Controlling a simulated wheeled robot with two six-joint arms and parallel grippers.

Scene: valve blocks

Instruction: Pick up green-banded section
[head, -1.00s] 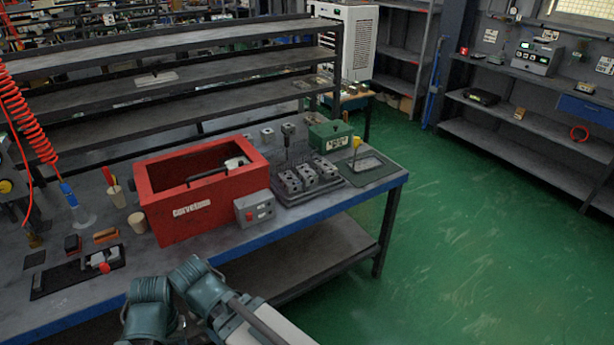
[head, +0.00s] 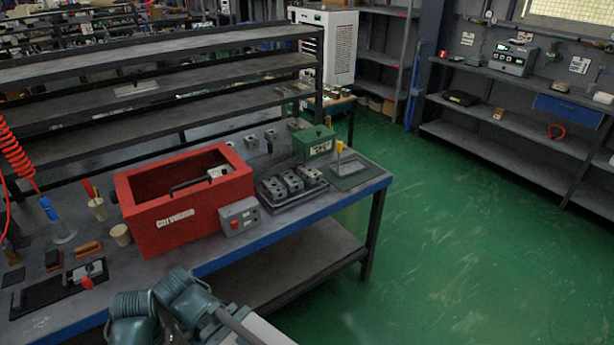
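Several grey metal valve blocks (head: 291,184) with dark holes sit in a row on a dark tray (head: 286,203) on the workbench, right of the red box. More small grey blocks (head: 251,142) stand behind the red box near the back edge of the bench. I cannot make out a green band on any of them at this size. Teal links of my own arms show at the bottom, in front of the bench. Neither gripper's fingers are in view.
The red box (head: 187,219) is open-topped, with a grey switch box (head: 239,216) beside it. A green box (head: 314,143) and a dark mat (head: 356,171) with a yellow-topped item lie at the right. Black shelves (head: 150,96) rise behind. Green floor is clear at right.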

